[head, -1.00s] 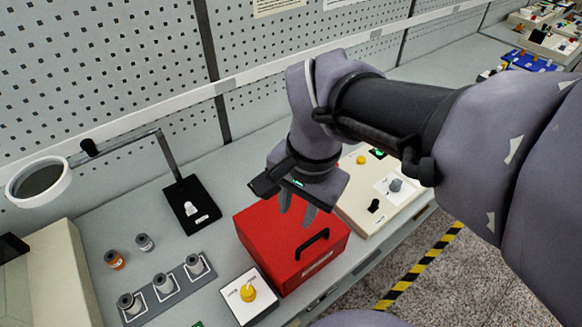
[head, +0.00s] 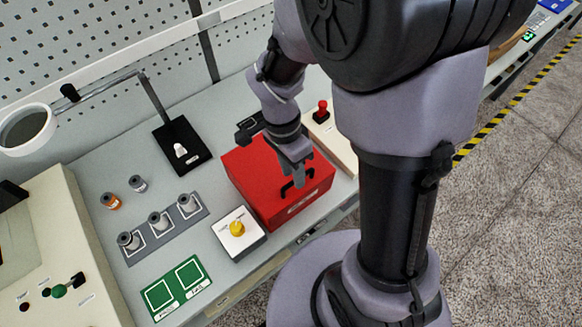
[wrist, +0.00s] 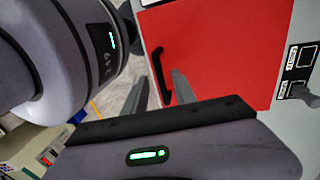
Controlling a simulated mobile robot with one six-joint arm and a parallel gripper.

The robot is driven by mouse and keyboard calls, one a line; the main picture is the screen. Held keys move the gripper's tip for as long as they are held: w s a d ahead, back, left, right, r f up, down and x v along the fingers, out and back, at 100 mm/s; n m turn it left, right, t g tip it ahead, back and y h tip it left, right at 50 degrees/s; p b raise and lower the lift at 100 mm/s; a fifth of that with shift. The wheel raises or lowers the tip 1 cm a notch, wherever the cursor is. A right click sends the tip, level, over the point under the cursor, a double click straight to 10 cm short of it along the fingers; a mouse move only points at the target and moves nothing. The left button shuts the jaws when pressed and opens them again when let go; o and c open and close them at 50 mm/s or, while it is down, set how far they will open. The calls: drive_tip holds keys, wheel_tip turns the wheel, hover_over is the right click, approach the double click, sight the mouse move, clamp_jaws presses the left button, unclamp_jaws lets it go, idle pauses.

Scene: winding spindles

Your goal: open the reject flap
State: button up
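The red box (head: 264,186) with a black bar handle (head: 310,182) on its lid, which I take for the reject flap, stands on the grey bench. Its lid looks shut. My gripper (head: 297,179) points down at the handle. In the wrist view the red lid (wrist: 225,45) fills the upper right. There the black handle (wrist: 160,68) shows between the two grey fingers, which are apart. I cannot tell how far down around the handle the fingers reach. The fingers hide part of the handle in the head view.
A white box with a yellow knob (head: 237,229) stands close to the left of the red box. A panel with a red knob (head: 322,110) is behind right. A grey rack (head: 140,245) with spindles, green pads (head: 176,287) and a magnifier lamp (head: 28,130) are further left.

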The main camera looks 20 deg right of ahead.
drive_tip(key=shift+s+f, duration=0.1)
drive_tip(key=shift+f, duration=0.25)
clamp_jaws()
idle(1.2)
